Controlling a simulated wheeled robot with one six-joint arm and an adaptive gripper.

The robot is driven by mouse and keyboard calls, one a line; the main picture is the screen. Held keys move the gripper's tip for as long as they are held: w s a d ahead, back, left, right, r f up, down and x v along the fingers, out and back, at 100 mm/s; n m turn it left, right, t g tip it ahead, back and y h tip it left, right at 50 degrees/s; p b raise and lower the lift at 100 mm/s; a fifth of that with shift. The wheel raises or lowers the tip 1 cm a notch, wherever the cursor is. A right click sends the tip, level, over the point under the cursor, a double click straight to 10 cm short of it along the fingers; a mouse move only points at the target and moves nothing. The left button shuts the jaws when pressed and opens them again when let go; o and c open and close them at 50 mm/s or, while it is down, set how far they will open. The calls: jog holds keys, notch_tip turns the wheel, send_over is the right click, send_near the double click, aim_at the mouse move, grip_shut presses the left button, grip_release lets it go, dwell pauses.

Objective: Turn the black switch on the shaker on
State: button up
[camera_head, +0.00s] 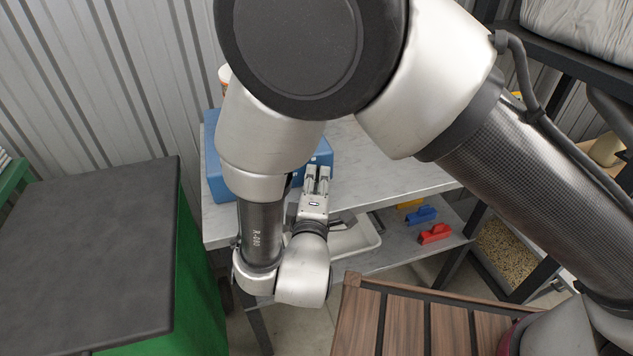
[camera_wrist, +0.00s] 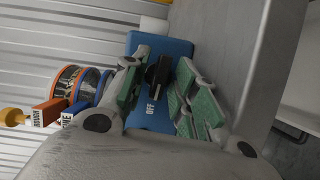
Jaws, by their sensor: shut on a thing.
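The shaker is a blue box (camera_head: 213,170) on the grey table, partly hidden behind my arm in the head view. In the wrist view its blue front face (camera_wrist: 176,47) lies straight ahead. A black switch (camera_wrist: 155,72) sits on that face between the green finger pads, with the white word OFF beside it. My gripper (camera_head: 318,174) reaches the front of the shaker; in the wrist view its fingers (camera_wrist: 160,78) are on either side of the switch, shut on it. The head view does not show the switch.
The grey table (camera_head: 385,165) is clear right of the shaker. Red (camera_head: 435,233) and blue (camera_head: 422,215) handled tools lie on its lower shelf. A dark-topped green cabinet (camera_head: 90,250) stands left, a wooden slatted surface (camera_head: 410,320) in front. Labelled containers (camera_wrist: 75,85) show in the wrist view.

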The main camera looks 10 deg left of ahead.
jog(key=m+g, duration=0.1)
jog(key=m, duration=0.2)
jog(key=shift+r+g, duration=0.1)
jog(key=shift+g, duration=0.2)
jog(key=shift+c, duration=0.2)
jog(key=m+g+y, duration=0.1)
jog(key=m, duration=0.2)
jog(key=shift+d+r+m+g, duration=0.1)
jog(key=shift+m+g, duration=0.3)
jog(key=m+g+y, duration=0.1)
jog(key=m, duration=0.2)
jog(key=shift+w+y, duration=0.1)
jog(key=shift+y, duration=0.3)
jog(key=shift+d+m+g+y, duration=0.1)
jog(key=shift+m+g+y, duration=0.65)
jog(key=shift+m, duration=0.45)
jog(key=o, duration=0.7)
jog(key=shift+w, duration=0.1)
